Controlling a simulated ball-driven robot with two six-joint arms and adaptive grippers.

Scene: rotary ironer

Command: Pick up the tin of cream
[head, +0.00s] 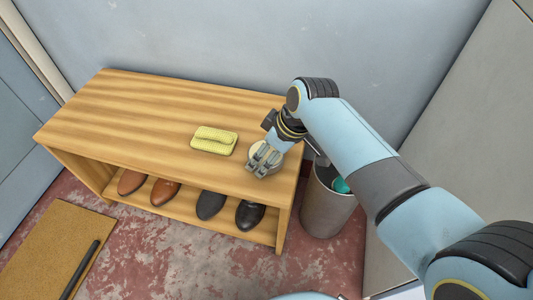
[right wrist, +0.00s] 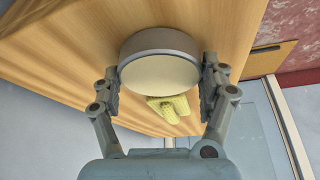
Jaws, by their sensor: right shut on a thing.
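The tin of cream (head: 256,150) is a round, flat, grey-rimmed tin near the right end of the wooden bench top, partly hidden behind my fingers in the head view. In the right wrist view the tin (right wrist: 160,66) shows its pale round face and grey side. My right gripper (head: 263,168) is shut on the tin, with one finger on each side of it; its fingers also show in the right wrist view (right wrist: 160,88). I cannot tell whether the tin touches the bench or hangs just above it. My left gripper is not in view.
A yellow folded cloth (head: 214,140) lies on the bench (head: 120,105) left of the tin. Brown and black shoes (head: 210,205) stand on the lower shelf. A grey bin (head: 325,205) stands at the bench's right end. A brown mat (head: 45,245) with a dark rod lies front left.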

